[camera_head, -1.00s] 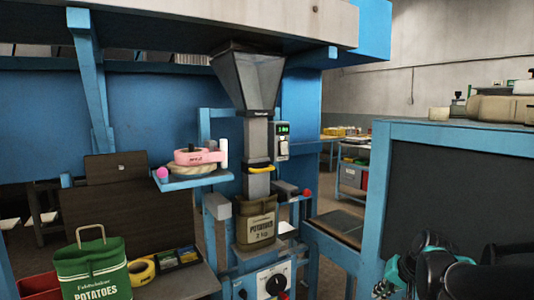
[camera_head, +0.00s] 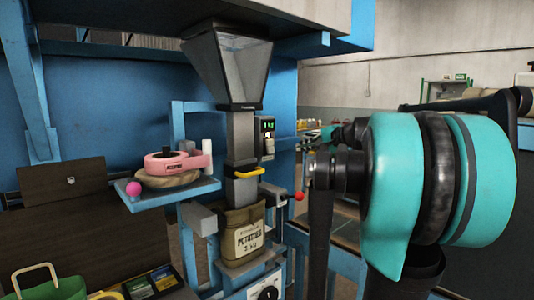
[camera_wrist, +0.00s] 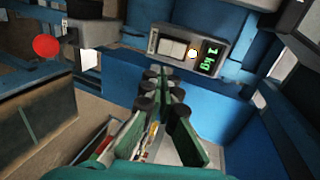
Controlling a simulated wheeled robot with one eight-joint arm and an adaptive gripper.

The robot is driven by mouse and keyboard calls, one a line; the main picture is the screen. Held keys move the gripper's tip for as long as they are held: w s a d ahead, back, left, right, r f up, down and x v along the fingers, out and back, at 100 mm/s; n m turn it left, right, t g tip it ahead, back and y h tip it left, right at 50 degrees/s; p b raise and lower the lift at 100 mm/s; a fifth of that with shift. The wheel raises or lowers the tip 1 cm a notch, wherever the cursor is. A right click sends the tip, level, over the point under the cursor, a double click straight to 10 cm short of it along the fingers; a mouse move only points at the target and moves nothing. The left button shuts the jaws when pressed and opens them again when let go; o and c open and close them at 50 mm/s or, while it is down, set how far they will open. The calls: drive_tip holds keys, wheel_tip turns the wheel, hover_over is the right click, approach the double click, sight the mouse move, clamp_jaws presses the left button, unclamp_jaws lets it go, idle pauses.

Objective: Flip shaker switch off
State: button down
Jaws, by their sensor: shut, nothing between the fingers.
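A small grey control box (camera_head: 266,140) is mounted right of the hopper's chute in the head view. It has a lit green display and a pale switch plate (camera_head: 268,146) below it. In the wrist view the box shows the pale switch plate (camera_wrist: 172,49), a small round light (camera_wrist: 192,54) and a green display (camera_wrist: 209,57) reading 1 kg. My gripper (camera_wrist: 161,82) is shut and empty, its dark green fingers pointing toward the box and apart from it. Which way the switch is tipped, I cannot tell. My gripper cannot be made out in the head view.
A brown potato sack (camera_head: 243,236) hangs under the chute (camera_head: 240,150). A dial panel (camera_head: 265,293) is below it. A red knob (camera_head: 299,196) sticks out at right, also in the wrist view (camera_wrist: 46,46).

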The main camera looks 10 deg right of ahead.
sight(271, 151)
drive_tip(key=x, duration=1.4)
drive_tip(key=shift+w+a+f, duration=0.3)
drive_tip(key=shift+w+f, duration=0.05)
drive_tip(key=shift+f, duration=0.05)
drive_tip(key=shift+r, duration=0.25)
drive_tip(key=shift+r, duration=0.6)
drive_tip(key=shift+d, duration=0.1)
